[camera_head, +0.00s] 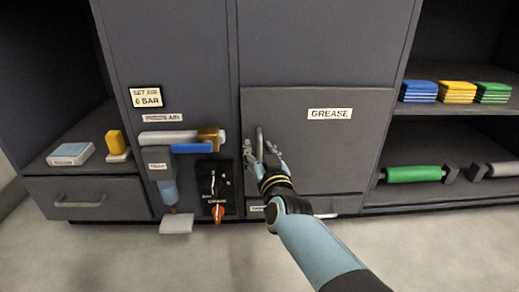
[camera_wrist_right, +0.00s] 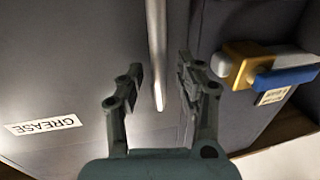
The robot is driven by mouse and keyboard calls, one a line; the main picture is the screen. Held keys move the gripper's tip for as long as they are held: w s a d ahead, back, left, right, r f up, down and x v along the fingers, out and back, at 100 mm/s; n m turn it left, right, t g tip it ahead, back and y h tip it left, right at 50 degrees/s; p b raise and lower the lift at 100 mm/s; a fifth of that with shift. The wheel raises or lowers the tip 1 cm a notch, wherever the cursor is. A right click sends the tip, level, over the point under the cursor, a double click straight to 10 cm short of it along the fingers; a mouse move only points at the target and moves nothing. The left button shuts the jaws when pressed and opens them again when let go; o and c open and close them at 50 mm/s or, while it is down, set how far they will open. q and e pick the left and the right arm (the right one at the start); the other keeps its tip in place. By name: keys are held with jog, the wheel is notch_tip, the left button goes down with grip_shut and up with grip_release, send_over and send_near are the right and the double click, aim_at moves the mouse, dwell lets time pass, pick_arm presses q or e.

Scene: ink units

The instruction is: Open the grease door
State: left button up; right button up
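The grease door (camera_head: 350,155) is a dark grey panel with a white GREASE label (camera_head: 330,113), and it looks closed. The label also shows in the right wrist view (camera_wrist_right: 43,126). A vertical metal bar handle (camera_head: 259,140) sits near the door's left edge. My right gripper (camera_head: 261,152) is at the handle. In the right wrist view its fingers (camera_wrist_right: 159,78) are open, with the handle bar (camera_wrist_right: 156,35) between them and gaps on both sides. My left gripper is not in view.
Right are shelves with colour stacks (camera_head: 455,92) and a green roller (camera_head: 413,174). Floor in front is clear.

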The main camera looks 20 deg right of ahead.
grip_shut()
jog(key=shift+s, duration=0.1)
dwell(0.6)
